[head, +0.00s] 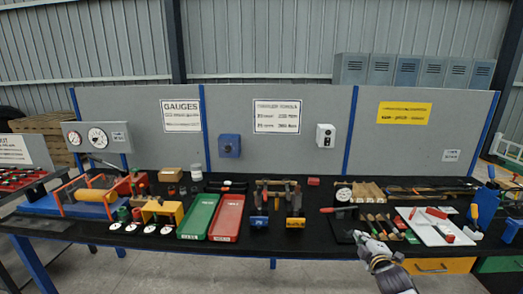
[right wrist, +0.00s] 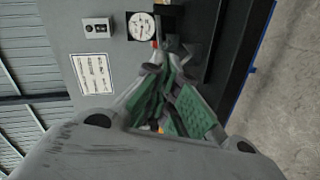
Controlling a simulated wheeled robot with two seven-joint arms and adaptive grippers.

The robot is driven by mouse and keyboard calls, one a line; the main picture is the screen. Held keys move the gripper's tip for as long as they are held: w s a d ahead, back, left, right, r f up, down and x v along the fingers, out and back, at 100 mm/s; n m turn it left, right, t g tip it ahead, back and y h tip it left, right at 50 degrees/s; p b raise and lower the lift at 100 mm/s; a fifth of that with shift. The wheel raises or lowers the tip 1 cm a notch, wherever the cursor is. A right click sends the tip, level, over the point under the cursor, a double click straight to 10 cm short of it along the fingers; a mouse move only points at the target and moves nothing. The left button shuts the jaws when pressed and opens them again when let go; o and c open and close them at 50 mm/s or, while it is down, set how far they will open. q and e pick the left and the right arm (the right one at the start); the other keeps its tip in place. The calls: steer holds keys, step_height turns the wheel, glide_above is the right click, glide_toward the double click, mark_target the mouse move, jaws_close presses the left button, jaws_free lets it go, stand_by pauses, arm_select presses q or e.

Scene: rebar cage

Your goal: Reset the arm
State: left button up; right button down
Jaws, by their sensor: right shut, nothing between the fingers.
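My right gripper (head: 362,238) is low on the right side of the head view, at the front edge of the black workbench (head: 330,241). Its fingers are together with nothing held between them. In the right wrist view the gripper (right wrist: 160,66) shows green finger pads close together, pointing towards the bench. A round white dial (right wrist: 143,27) shows just beyond the fingertips there. My left gripper is not in the head view.
Red-handled and wooden-handled tools (head: 380,222) lie close to the right gripper. A white tray (head: 425,232) is to its right. A green tray (head: 198,216) and a red tray (head: 228,217) lie left of centre. A grey panel (head: 290,165) stands behind the bench.

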steer(key=s+f+m+g, duration=0.2)
steer(key=s+f, duration=0.1)
steer(key=f, duration=0.8)
steer(key=s+f+m+g, duration=0.1)
steer(key=s+f+g, duration=0.1)
steer(key=f, duration=0.9)
steer(key=s+a+f+m+g, duration=0.1)
steer(key=s+f+m+g, duration=0.1)
steer(key=s+f, duration=0.7)
steer(key=s+a+f+m+g, duration=0.15)
steer(key=s+f, duration=0.35)
steer(key=f, duration=0.8)
steer(key=s+a+f+m+g, duration=0.1)
steer(key=s+a+f+g, duration=0.1)
steer(key=s+f, duration=0.5)
steer(key=s+a+f+m+g+y, duration=0.1)
steer(key=s+f, duration=0.6)
steer(key=s, duration=1.3)
steer(key=s+a+f+m+g, duration=0.3)
steer(key=s+f, duration=0.4)
steer(key=s, duration=0.7)
steer(key=shift+s+a+g, duration=0.25)
steer(key=shift+a+g, duration=0.3)
steer(key=shift+a, duration=0.25)
